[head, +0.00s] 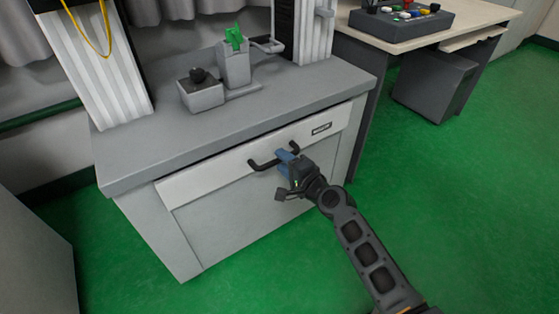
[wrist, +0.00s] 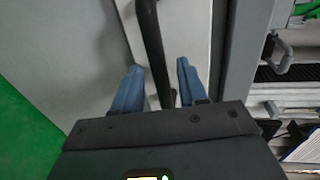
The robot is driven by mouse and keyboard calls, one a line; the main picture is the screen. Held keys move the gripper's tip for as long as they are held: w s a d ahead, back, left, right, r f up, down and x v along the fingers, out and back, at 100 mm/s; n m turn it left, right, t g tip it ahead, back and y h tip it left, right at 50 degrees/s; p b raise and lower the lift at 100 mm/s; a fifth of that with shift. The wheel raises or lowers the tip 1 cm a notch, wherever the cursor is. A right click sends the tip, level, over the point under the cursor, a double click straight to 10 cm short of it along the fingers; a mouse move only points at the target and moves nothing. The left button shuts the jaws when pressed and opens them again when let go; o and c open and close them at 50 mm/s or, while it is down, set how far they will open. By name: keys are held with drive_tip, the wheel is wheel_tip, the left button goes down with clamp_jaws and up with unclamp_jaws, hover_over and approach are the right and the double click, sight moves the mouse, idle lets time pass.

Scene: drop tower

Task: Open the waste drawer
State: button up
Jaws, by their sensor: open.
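The waste drawer (head: 215,177) is the white front panel under the grey bench top, with a small label frame at its right. It looks shut or nearly so. Its black bar handle (head: 263,164) crosses the middle of the panel. My gripper (head: 285,162) is at the handle, its blue fingers around the handle's right part. In the wrist view the handle (wrist: 152,45) runs between the two blue fingers (wrist: 158,85), with a gap on each side. The gripper is open. The right part of the handle is partly hidden behind the fingers in the head view.
The bench top (head: 150,150) carries a grey fixture with a green piece (head: 234,38) and a small box with a black knob (head: 199,85). A desk with a button panel (head: 402,17) stands at the back right. Green floor (head: 450,200) is clear at the right.

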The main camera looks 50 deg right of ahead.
drive_tip(key=shift+x, duration=1.05)
clamp_jaws()
